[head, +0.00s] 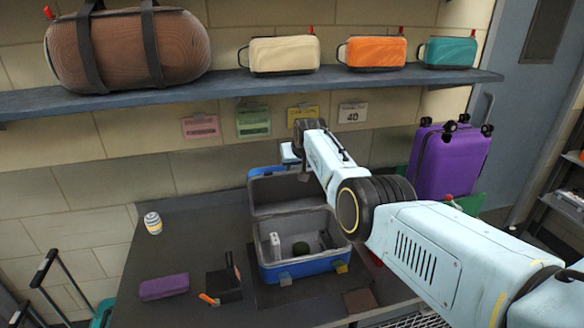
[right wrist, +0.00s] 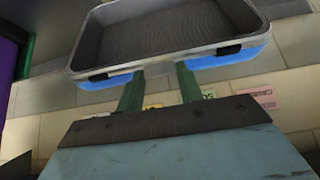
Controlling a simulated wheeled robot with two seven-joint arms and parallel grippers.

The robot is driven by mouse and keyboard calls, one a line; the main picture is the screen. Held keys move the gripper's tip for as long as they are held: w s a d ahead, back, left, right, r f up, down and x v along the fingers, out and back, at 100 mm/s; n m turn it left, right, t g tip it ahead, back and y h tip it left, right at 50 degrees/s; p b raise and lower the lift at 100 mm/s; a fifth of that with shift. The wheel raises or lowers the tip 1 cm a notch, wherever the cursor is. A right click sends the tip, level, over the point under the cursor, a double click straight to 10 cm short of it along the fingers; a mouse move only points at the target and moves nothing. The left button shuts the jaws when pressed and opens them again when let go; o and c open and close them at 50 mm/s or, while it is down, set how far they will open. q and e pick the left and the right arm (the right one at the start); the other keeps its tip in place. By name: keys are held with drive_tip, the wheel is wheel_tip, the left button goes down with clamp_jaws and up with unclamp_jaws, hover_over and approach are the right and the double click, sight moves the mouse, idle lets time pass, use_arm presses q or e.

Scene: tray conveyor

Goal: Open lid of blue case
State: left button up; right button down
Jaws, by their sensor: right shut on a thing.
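My right gripper (head: 288,163) is at the lid's upper edge, partly hidden by my arm. In the right wrist view its two green fingers (right wrist: 160,88) reach the blue rim of the lid (right wrist: 165,62), and the gripper is shut on the lid. My left gripper is not in view.
The counter (head: 195,225) holds a striped can (head: 153,223), a purple pouch (head: 164,287) and a dark item with an orange-tipped tool (head: 224,284). A shelf (head: 240,82) with several bags runs above. A purple suitcase (head: 452,160) stands right of the case.

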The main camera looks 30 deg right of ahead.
drive_tip(key=shift+w+d+r, duration=0.1)
drive_tip(key=shift+w+r, duration=0.15)
drive_tip(key=shift+r, duration=0.05)
drive_tip(key=c, duration=1.3)
unclamp_jaws()
drive_tip(key=o, duration=0.4)
drive_tip(key=shift+s, duration=0.1)
drive_tip(key=shift+f, duration=0.1)
drive_tip(key=p+v, duration=0.1)
drive_tip(key=v, duration=1.2)
drive_tip(key=shift+s, duration=0.2)
